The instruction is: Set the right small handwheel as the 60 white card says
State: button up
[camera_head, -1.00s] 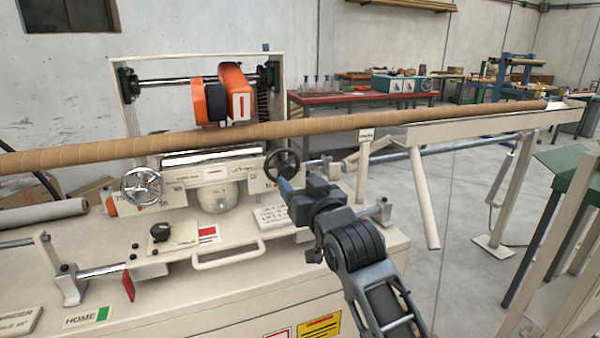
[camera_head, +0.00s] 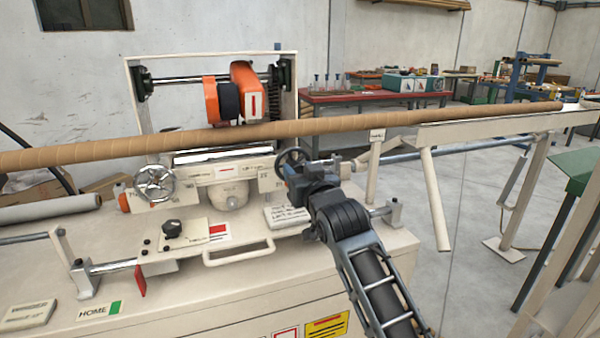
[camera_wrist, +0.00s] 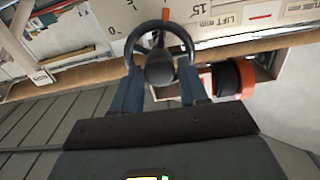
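The right small handwheel (camera_head: 291,162) is a black wheel on the cream machine's front panel, partly covered by my gripper (camera_head: 287,174) in the head view. In the wrist view the black handwheel (camera_wrist: 184,35) shows its rim and round hub, with an orange pointer (camera_wrist: 165,14) beyond it. My gripper (camera_wrist: 160,72) has its blue fingers spread to either side of the hub, at the near part of the rim; I cannot tell whether they touch it.
A silver handwheel (camera_head: 155,182) is to the left. A long brown tube (camera_head: 330,126) runs across above the wheels. A cream handle (camera_head: 238,255) and black knob (camera_head: 172,228) stand in front. Another white card (camera_head: 28,315) lies at lower left.

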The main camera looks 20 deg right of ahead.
jog(key=c, duration=0.7)
jog(key=shift+n, duration=0.4)
jog(key=n+p, duration=0.1)
jog(key=n, duration=0.2)
jog(key=shift+n, duration=0.3)
jog(key=n+p, duration=0.1)
jog(key=n, duration=0.2)
jog(key=shift+a+n, duration=0.1)
jog(key=shift+n, duration=0.3)
jog(key=n+p, duration=0.1)
jog(key=n, duration=0.2)
jog(key=shift+a+f+n+p, duration=0.1)
jog(key=shift+n+p, duration=1)
jog(key=shift+n, duration=1.2)
